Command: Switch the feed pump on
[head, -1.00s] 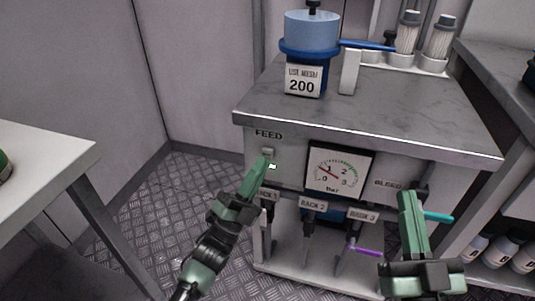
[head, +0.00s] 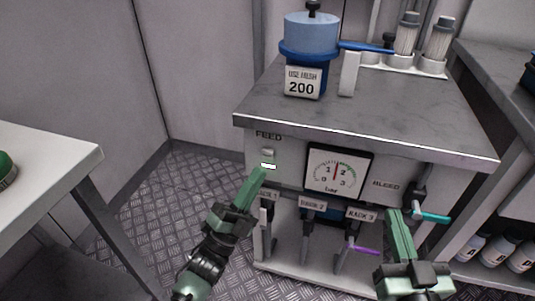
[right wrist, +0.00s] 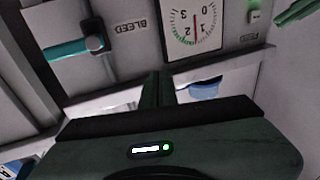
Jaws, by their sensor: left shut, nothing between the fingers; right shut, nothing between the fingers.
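The feed switch (head: 268,155) is a small pale rocker under the FEED label on the cabinet front, with a lit white strip at its lower edge. It also shows in the right wrist view (right wrist: 254,16) with a small green mark. My left gripper (head: 260,174) is shut and empty, its tip just below the switch; I cannot tell if it touches. The pressure gauge (head: 337,169) has its needle near the middle of the scale, pointing up. My right gripper (head: 396,216) is shut and empty in front of the cabinet's right part, below the BLEED label.
A teal bleed handle (head: 432,216) sticks out right of my right gripper. RACK 1, 2 and 3 valves hang below the gauge, one with a purple handle (head: 366,250). A blue strainer (head: 311,45) stands on the cabinet top. A white table (head: 50,150) is at left.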

